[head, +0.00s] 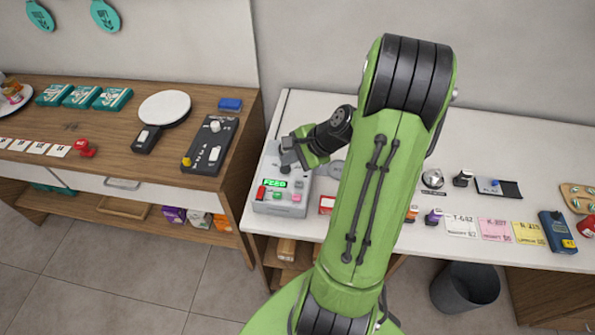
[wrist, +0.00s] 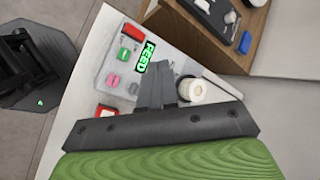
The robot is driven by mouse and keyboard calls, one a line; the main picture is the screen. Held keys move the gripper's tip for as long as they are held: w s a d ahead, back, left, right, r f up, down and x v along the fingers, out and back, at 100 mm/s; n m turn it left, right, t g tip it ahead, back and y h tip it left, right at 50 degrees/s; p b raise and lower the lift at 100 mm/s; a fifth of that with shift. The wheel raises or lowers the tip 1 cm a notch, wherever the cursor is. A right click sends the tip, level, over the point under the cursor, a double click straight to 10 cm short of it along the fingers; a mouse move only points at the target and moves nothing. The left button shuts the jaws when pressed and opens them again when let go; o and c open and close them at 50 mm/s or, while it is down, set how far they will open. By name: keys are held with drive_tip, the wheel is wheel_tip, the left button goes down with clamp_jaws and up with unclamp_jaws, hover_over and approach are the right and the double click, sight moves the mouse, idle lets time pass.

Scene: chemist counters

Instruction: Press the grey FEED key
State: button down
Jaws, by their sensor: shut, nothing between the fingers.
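A light grey device (head: 262,206) stands at the left end of the white counter; it also shows in the wrist view (wrist: 112,62). Its lit green display (head: 275,183) reads FEED. In the wrist view, a red key (wrist: 131,31), a green key (wrist: 124,53), a pink key (wrist: 112,80) and a small grey key (wrist: 133,88) lie beside the display (wrist: 147,56). The keys' own lettering is too small to read. My gripper (head: 290,160) is shut and empty, above the back part of the device. Its fingertips (wrist: 167,72) hide part of the device; contact cannot be told.
A round white-topped item (wrist: 191,89) stands close beside my fingers. A red-and-white box (head: 327,205) lies right of the device. The wooden counter (head: 232,140) on the left carries a dark panel (head: 208,150). My arm hides the middle of the white counter.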

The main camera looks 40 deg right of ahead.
sight(302, 184)
drive_tip(key=d+m, duration=0.2)
drive_tip(key=d+f+m+t, duration=0.1)
drive_tip(key=shift+s+d+p, duration=0.3)
drive_tip(key=shift+s, duration=0.05)
wheel_tip(302, 184, down, 9)
drive_tip(key=b, duration=0.8)
idle(1.5)
drive_tip(key=shift+f, duration=0.3)
